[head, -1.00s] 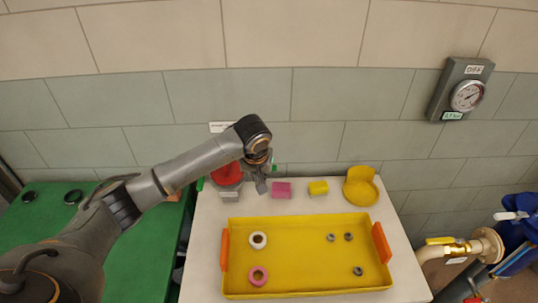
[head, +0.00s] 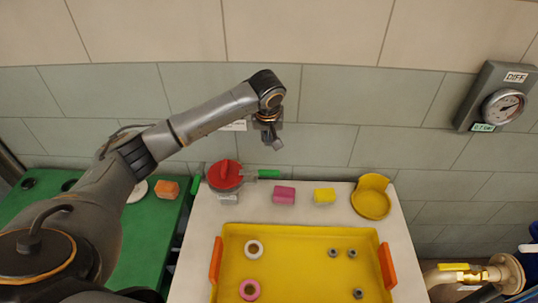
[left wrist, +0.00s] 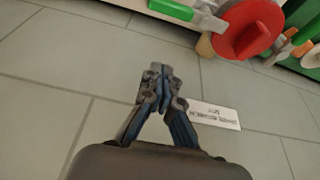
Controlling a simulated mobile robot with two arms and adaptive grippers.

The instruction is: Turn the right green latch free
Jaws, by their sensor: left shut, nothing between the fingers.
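The right green latch (head: 268,174) sticks out to the right from beside the round red lid (head: 226,174), its green grip lying roughly level in the head view. It also shows at the top of the left wrist view (left wrist: 171,9). A left green latch (head: 196,185) sits on the lid's other side. My left gripper (head: 277,144) is shut and empty, above and behind the right latch, apart from it, in front of the tiled wall. In the left wrist view its closed fingertips (left wrist: 160,70) point up, below the latch and lid. My right gripper is out of view.
A yellow tray (head: 300,232) with orange handles holds several rings and nuts. Pink (head: 284,195) and yellow (head: 324,196) blocks and a yellow dish (head: 371,199) stand right of the lid. A wall label (left wrist: 213,115) is close to my gripper.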

